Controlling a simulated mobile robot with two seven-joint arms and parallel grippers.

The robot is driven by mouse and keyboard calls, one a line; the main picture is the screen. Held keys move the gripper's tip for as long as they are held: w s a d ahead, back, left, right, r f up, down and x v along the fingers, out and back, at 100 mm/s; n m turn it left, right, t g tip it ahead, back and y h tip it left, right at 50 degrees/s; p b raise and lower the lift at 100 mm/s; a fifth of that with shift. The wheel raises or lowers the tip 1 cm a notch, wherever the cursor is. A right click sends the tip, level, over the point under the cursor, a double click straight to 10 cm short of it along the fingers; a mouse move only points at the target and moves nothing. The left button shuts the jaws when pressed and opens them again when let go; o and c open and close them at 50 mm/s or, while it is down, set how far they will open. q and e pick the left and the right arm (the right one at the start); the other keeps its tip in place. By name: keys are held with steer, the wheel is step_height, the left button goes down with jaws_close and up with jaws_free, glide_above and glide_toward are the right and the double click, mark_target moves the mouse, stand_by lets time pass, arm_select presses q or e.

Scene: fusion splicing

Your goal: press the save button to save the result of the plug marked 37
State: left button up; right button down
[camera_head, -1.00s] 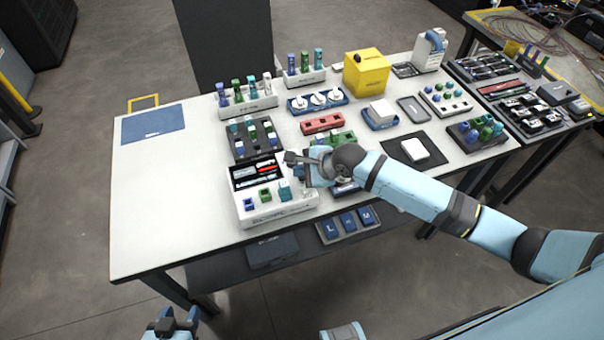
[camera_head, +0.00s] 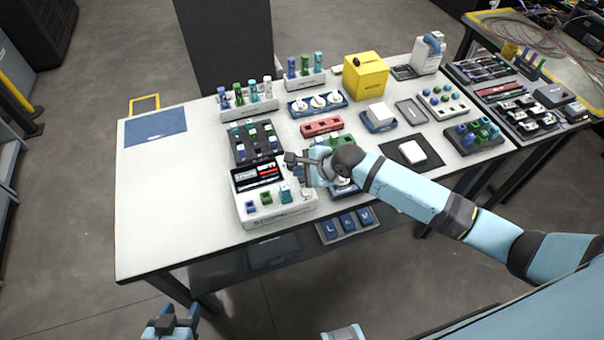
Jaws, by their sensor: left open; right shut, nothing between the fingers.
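A white splicing machine (camera_head: 275,214) stands near the front edge of the table, with a dark screen (camera_head: 257,175) on its sloped top. Blue, green and teal plugs or buttons sit on its front part; a teal plug (camera_head: 286,195) stands at its right side. My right gripper (camera_head: 290,158) is shut and empty, just above the machine's right back corner, beside the screen. I cannot tell whether it touches anything. My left gripper (camera_head: 172,320) is open and empty, low at the bottom edge, in front of the table. The marking 37 and any button label are too small to read.
A dark tray of plugs (camera_head: 240,155) stands right behind the machine. White racks of plugs, a red block (camera_head: 322,126) and a yellow box (camera_head: 366,76) stand further back. A blue mat (camera_head: 155,126) lies at the left; the table's left part is otherwise clear.

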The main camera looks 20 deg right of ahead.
mark_target(302, 180)
stand_by(0.4)
steer(key=shift+r+p, duration=0.85)
steer(key=shift+p, duration=0.05)
step_height(302, 180, up, 3)
steer(key=p, duration=0.4)
steer(key=shift+r, duration=0.2)
steer(key=shift+r+p, duration=0.1)
steer(key=shift+p, duration=0.2)
